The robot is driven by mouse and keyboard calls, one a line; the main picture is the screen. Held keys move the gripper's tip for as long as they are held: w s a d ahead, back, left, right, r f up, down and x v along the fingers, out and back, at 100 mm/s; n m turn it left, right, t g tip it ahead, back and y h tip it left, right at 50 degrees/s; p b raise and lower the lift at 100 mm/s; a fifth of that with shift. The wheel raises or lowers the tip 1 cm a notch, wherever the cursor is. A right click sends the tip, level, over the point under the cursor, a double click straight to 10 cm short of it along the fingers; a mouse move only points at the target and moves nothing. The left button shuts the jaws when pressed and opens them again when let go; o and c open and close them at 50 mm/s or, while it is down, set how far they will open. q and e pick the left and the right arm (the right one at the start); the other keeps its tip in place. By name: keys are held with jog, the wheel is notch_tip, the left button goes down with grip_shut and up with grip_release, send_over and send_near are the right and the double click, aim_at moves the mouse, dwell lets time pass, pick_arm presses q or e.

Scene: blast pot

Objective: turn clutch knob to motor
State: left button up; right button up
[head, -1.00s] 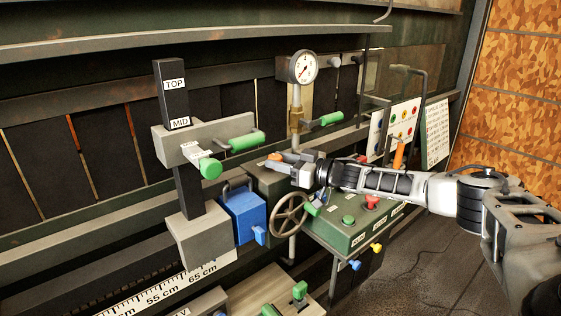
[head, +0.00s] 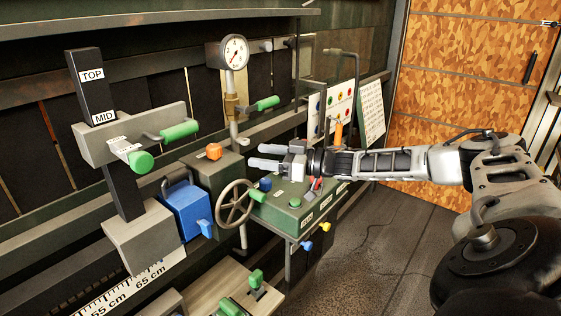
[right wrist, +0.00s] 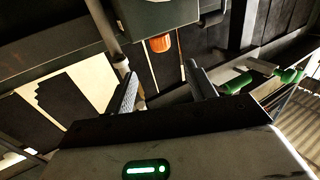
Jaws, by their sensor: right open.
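An orange knob (head: 214,151) sits on top of a dark green box (head: 208,180) with a handwheel; I take it for the clutch knob, but no label on it is readable. In the right wrist view an orange knob (right wrist: 161,43) shows on a dark box, beyond the space between my fingers. My right gripper (head: 256,155) is open and empty, right of the knob and apart from it in the head view, fingers pointing left. The fingers also show spread in the right wrist view (right wrist: 163,78). My left gripper is not in view.
A grey handwheel (head: 235,204) stands in front of the box. A green control panel (head: 300,215) with buttons lies below my right gripper. A pressure gauge (head: 235,53) on a pipe and a green-handled lever (head: 262,104) are behind. A blue padlock-shaped part (head: 186,210) is left.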

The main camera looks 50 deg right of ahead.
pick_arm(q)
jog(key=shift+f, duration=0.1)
pick_arm(e)
jog(key=v, duration=0.4)
jog(key=m+t+h+b, duration=0.2)
jog(key=m+h+b, duration=0.25)
jog(key=h, duration=0.35)
send_near(209, 146)
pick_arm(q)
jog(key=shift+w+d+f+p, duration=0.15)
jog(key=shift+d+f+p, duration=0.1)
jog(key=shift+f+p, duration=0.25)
pick_arm(e)
jog(key=shift+m, duration=0.35)
jog(key=w, duration=0.7)
jog(key=w+f, duration=0.1)
jog(key=w, duration=0.3)
jog(key=shift+w+d, duration=0.2)
jog(key=shift+d, duration=0.05)
